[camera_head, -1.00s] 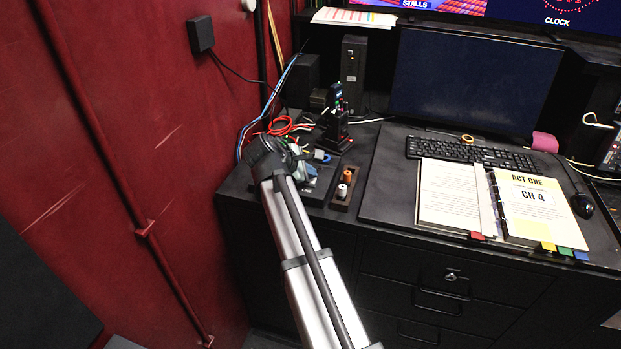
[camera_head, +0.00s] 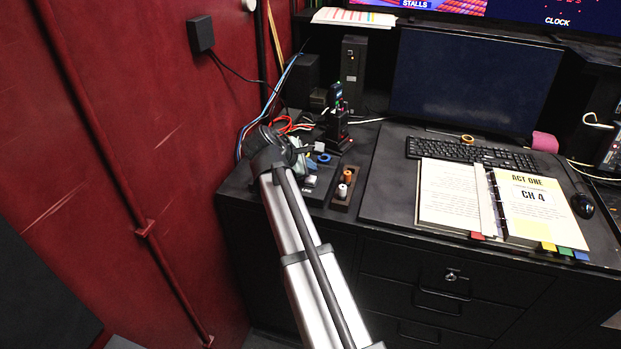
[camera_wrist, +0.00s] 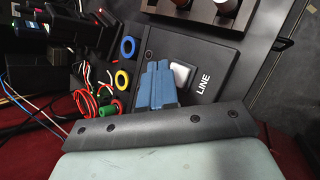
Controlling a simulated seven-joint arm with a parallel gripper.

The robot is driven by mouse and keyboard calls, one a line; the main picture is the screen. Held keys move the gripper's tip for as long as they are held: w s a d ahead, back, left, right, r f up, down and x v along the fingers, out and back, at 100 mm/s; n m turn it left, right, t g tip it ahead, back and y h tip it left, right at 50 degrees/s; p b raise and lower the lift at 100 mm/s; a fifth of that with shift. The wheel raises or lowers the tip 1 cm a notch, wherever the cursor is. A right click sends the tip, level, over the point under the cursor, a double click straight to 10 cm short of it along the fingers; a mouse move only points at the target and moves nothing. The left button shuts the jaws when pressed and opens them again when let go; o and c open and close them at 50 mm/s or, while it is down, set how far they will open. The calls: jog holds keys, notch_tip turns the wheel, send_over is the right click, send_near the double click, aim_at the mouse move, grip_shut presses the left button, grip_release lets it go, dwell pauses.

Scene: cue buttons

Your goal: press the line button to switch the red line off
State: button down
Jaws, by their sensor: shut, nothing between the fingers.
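The line button is a pale square key (camera_wrist: 181,73) on a black box (camera_wrist: 212,65) printed "LINE", seen in the wrist view. The box also shows in the head view (camera_head: 321,183), partly behind my arm. My gripper (camera_wrist: 158,68) has blue fingers, shut together and empty. In the wrist view the fingertips lie just left of the button, partly over the box face. I cannot tell whether they touch it. In the head view my wrist mostly hides the fingers. No lit red line lamp can be made out.
A blue ring (camera_wrist: 128,47), a yellow ring (camera_wrist: 122,78) and red cables (camera_wrist: 87,103) lie left of the fingers. A holder with orange and white knobs (camera_head: 343,186) stands right of the box. A handset in a dark stand (camera_head: 337,125) rises behind.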

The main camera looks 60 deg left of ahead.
aim_at(309, 180)
jog(key=shift+r, duration=2.4)
